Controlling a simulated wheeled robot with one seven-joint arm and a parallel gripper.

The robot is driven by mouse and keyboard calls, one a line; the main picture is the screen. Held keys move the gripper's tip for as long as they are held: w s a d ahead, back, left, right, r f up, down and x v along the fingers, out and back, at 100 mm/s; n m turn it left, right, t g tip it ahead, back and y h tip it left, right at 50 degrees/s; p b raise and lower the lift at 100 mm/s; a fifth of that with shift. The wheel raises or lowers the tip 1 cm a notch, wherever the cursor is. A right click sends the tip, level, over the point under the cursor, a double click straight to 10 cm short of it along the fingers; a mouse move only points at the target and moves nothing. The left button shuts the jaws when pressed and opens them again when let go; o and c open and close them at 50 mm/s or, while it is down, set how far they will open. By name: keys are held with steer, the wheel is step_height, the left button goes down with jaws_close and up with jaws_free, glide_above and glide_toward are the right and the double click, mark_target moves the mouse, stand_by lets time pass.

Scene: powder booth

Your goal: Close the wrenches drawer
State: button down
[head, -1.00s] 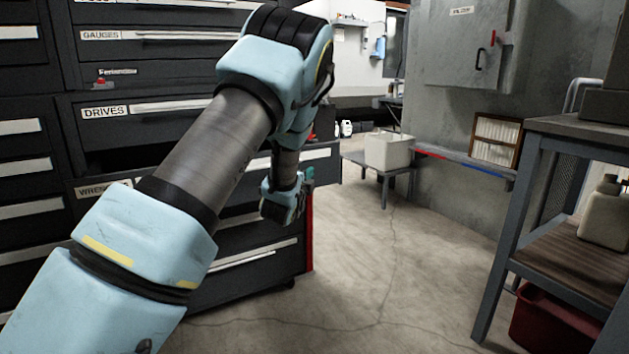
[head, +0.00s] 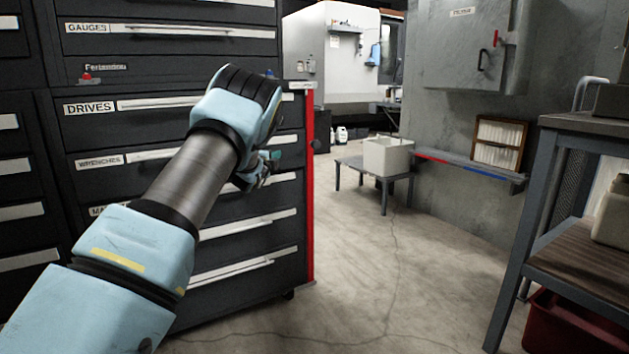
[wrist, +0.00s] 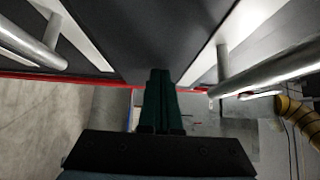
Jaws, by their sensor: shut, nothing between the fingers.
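The wrenches drawer (head: 142,158) is a dark drawer front with a light handle strip and a "WRENCHES" label, under the drives drawer (head: 130,106). In the head view its front looks level with the fronts around it. My gripper (head: 268,164) is at the right part of the cabinet front, partly hidden behind my wrist. In the wrist view my gripper's green fingers (wrist: 158,100) are together with nothing between them, in front of dark drawer fronts with pale handles on both sides. I cannot tell whether the fingertips touch the drawer.
The cabinet's red side edge (head: 310,195) is just right of my gripper. A low table (head: 350,163) with a white bin (head: 388,157) stands farther back. A grey workbench (head: 585,125) is at the right. The floor (head: 400,270) between is clear.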

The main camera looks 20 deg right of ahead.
steer(key=shift+w+a+r, duration=0.1)
steer(key=shift+w, duration=0.4)
steer(key=shift+w+a+r, duration=0.1)
steer(key=shift+w, duration=0.4)
steer(key=shift+w+a+r, duration=0.1)
